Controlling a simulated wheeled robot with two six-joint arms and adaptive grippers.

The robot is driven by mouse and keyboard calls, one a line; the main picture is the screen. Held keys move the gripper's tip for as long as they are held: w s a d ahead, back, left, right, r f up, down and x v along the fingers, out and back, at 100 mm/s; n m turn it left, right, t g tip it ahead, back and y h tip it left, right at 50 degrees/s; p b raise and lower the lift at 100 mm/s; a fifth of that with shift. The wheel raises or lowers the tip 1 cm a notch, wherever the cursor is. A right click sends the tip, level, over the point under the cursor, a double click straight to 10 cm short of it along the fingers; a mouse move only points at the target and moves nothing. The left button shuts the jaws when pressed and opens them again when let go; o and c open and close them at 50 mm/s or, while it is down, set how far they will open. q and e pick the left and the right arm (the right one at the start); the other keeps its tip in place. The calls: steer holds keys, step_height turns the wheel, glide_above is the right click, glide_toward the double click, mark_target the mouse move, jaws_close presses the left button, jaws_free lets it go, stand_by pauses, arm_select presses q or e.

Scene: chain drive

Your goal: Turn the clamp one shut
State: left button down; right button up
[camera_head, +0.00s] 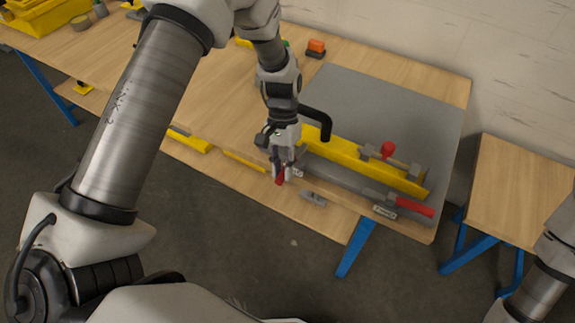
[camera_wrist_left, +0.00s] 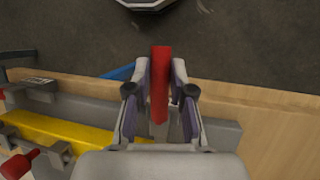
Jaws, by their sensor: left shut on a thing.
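My left gripper (camera_head: 284,168) is at the front edge of the bench, at the left end of the yellow bar (camera_head: 345,156). It is shut on a red clamp handle (camera_head: 279,179). In the left wrist view the red handle (camera_wrist_left: 159,80) stands between the two fingers and sticks out past their tips. The body of this clamp is mostly hidden behind the gripper. A second clamp's red handle (camera_head: 414,207) lies at the right end of the bar, pointing right. A red knob (camera_head: 388,149) sits on the bar's far side. My right gripper is out of view.
The yellow bar lies along a grey plate (camera_head: 400,100) on the wooden bench (camera_head: 226,88). A small grey part (camera_head: 313,198) lies near the front edge. An orange and black item (camera_head: 316,48) stands at the back. A small wooden table (camera_head: 520,190) stands at the right.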

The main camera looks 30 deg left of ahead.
arm_select(q)
steer(key=shift+a+m, duration=0.2)
steer(key=shift+m, duration=0.2)
steer(key=c, duration=1)
jaws_free()
steer(key=v, duration=1.2)
steer(key=shift+w, duration=0.15)
steer(key=shift+f, duration=0.1)
